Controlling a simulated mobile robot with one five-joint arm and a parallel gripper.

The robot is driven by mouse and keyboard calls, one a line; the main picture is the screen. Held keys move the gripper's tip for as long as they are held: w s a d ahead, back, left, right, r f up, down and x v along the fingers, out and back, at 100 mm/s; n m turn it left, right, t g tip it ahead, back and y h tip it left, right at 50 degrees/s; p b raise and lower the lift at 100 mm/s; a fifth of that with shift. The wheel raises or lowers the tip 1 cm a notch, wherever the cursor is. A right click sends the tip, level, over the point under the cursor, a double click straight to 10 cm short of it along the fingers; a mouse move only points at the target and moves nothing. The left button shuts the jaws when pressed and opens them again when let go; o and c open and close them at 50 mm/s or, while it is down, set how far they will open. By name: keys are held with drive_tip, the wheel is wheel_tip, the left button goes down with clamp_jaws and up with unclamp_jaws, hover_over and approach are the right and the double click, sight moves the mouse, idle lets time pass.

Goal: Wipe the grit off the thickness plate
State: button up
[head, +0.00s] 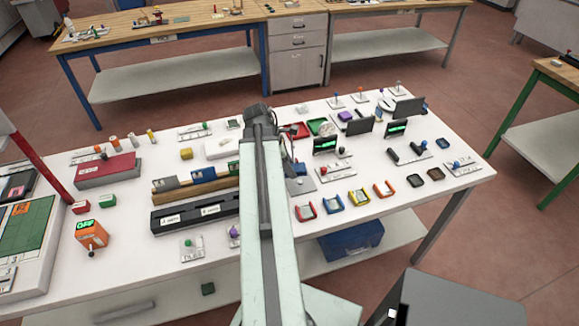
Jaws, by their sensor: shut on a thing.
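My arm reaches forward across the white bench, and its wrist joint shows near the middle. My gripper (291,158) is small and partly hidden beside the arm, low over the bench. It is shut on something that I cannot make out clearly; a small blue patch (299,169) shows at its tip. A flat grey plate (303,187) lies just below and right of it, partly covered by the arm; it may be the thickness plate. Grit is too small to see at this distance, and I cannot tell whether the gripper's load touches the plate.
The white bench (455,190) is crowded. Left of the arm are a long black rail (176,218), a wooden rack (160,196) and a red-topped box (107,170). To the right are small coloured trays (358,198) and upright dark panels (408,108).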

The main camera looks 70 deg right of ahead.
sight(295, 167)
drive_tip(key=shift+r, duration=0.35)
wheel_tip(295, 167, up, 3)
drive_tip(key=p, duration=0.3)
drive_tip(key=shift+r, duration=0.1)
